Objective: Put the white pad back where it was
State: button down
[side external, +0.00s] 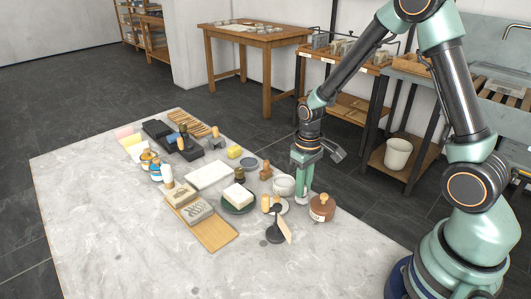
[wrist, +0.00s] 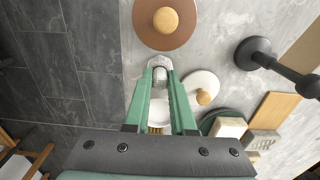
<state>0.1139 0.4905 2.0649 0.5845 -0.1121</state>
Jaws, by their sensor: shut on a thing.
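My gripper (side external: 302,197) points down low over the stone table, its green fingers close together. In the wrist view, my gripper (wrist: 160,72) is shut on a small whitish, rounded piece (wrist: 160,62), which looks like the white pad. The fingers hide most of it. In the side view its pale bottom shows at the fingertips, close to the tabletop; I cannot tell whether it touches.
A white knobbed disc (wrist: 201,84), a white bowl (side external: 284,186) and a black-handled tool (side external: 275,234) are close by. A white block (side external: 238,192) sits on a dark dish. The table's front (side external: 150,260) is clear.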

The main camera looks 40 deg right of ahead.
jog(key=c, duration=0.8)
grip_release()
jog(key=shift+f, duration=0.1)
jog(key=shift+o, duration=0.2)
notch_tip(320, 180, up, 11)
jog(key=s+a+r+t, duration=0.4)
jog(key=s+r, duration=0.4)
jog(key=r, duration=0.3)
jog(key=shift+s+r+t, duration=0.15)
jog(key=shift+r+t, duration=0.1)
jog(key=shift+t, duration=0.55)
jog(key=shift+a, duration=0.1)
